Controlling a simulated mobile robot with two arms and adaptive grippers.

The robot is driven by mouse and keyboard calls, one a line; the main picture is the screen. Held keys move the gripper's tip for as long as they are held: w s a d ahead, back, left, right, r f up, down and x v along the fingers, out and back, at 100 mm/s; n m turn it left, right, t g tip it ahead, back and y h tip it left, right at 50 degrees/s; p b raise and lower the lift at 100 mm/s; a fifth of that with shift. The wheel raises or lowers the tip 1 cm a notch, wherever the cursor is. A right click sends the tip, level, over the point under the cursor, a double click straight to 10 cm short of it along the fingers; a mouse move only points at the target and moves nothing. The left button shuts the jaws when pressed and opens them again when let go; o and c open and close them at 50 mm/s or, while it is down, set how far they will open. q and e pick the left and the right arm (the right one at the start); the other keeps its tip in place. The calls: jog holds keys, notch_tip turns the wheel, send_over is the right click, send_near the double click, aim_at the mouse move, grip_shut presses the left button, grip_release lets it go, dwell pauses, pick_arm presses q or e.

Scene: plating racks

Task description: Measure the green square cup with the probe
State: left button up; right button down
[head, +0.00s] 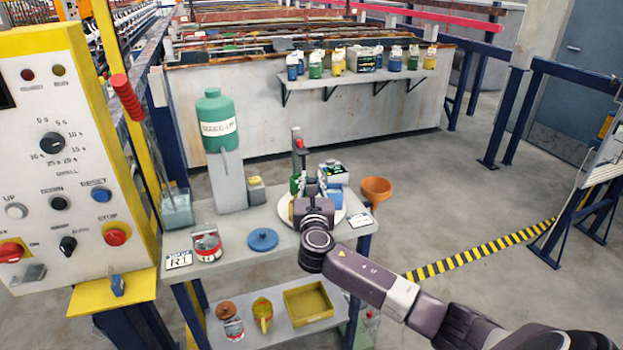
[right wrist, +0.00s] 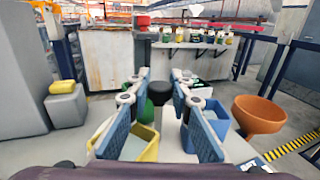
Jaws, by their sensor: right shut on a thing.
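The probe (head: 298,160) looks like an upright grey body with a red top; it also shows in the right wrist view (right wrist: 140,55). My right gripper (head: 312,185) points away from me over the table and is shut on the probe; a dark round part shows between its fingers (right wrist: 160,95). The green square cup (head: 294,186) is mostly hidden behind the gripper and shows as a green patch beyond the left finger in the right wrist view (right wrist: 142,108). I cannot tell if the probe touches it. My left gripper is not in view.
A yellow cup (right wrist: 146,150) and a blue cup (right wrist: 216,124) stand close under the fingers on a white round plate (head: 340,213). An orange funnel (head: 376,187) is at right. A blue lid (head: 263,239), a can (head: 206,244) and a green bottle (head: 216,120) are at left.

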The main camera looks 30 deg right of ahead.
jog(key=shift+m+g+h+p, duration=0.5)
jog(key=shift+m+g+h, duration=0.75)
jog(key=shift+h, duration=0.45)
jog(key=c, duration=1.7)
grip_release()
jog(key=v, duration=1.2)
jog(key=shift+s, duration=0.1)
jog(key=shift+f, duration=0.1)
